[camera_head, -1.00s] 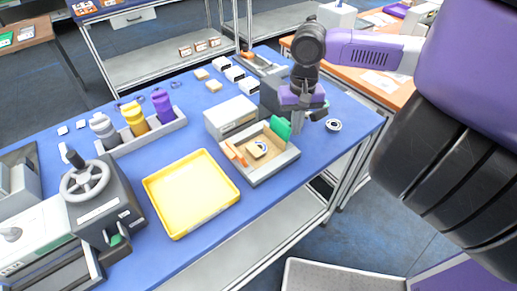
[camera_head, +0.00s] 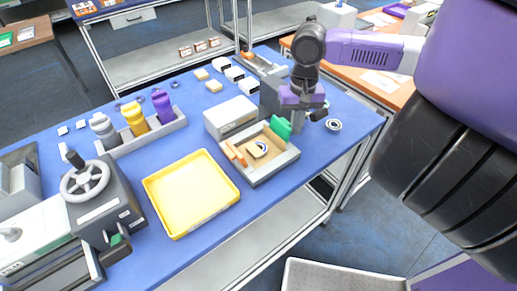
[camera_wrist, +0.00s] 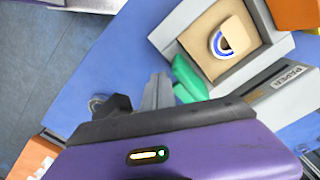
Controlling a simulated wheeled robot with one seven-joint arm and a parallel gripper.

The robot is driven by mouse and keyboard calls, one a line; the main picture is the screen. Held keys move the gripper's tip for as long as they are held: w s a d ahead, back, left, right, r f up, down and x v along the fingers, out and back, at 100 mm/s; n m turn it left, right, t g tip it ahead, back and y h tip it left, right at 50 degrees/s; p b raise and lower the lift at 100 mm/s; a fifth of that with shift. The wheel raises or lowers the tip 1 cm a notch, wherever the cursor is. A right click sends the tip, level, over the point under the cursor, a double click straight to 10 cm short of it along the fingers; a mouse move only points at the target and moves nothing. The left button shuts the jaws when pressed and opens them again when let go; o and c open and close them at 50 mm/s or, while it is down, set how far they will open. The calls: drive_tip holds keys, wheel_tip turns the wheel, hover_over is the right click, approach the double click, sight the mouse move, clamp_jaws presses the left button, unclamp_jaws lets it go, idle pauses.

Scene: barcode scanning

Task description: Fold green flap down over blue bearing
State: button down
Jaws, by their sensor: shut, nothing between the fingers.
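The green flap (camera_head: 281,127) stands up at the right side of a grey-walled open box (camera_head: 270,172). The wrist view shows the flap (camera_wrist: 187,78) beside the box wall. The blue bearing (camera_wrist: 216,45), a blue and white ring, lies inside on a tan floor, partly covered by a tan piece (camera_wrist: 235,35); it is small in the head view (camera_head: 262,146). My gripper (camera_wrist: 158,90) is shut and empty, just beside the green flap on its outer side. Whether the fingers touch the flap I cannot tell.
An orange flap (camera_head: 235,153) stands at the box's left side. A white box (camera_head: 231,117) marked PAPER stands behind. A yellow tray (camera_head: 190,193) lies to the left. A loose ring (camera_head: 333,125) lies right of my gripper, with bare blue table around it.

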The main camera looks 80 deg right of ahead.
drive_tip(key=shift+a, duration=0.1)
drive_tip(key=shift+w+a+f+p, duration=0.1)
drive_tip(key=shift+w+a+p, duration=0.15)
drive_tip(key=shift+w+a, duration=0.55)
drive_tip(key=shift+w+a+f+p, duration=0.1)
drive_tip(key=shift+w+a+p, duration=0.15)
drive_tip(key=shift+w+a, duration=0.55)
drive_tip(key=shift+w+a+p, duration=0.25)
drive_tip(key=shift+w+a, duration=0.2)
drive_tip(key=shift+a, duration=0.7)
drive_tip(key=shift+w+a+f, duration=0.1)
drive_tip(key=shift+w+a, duration=0.35)
drive_tip(key=shift+w, duration=0.15)
drive_tip(key=shift+s+d, duration=0.15)
drive_tip(key=shift+d, duration=0.05)
drive_tip(key=shift+s+d+r+p, duration=1.75)
drive_tip(key=shift+s+d, duration=0.75)
drive_tip(key=shift+d, duration=0.55)
wheel_tip(320, 180, up, 8)
drive_tip(key=p, duration=0.6)
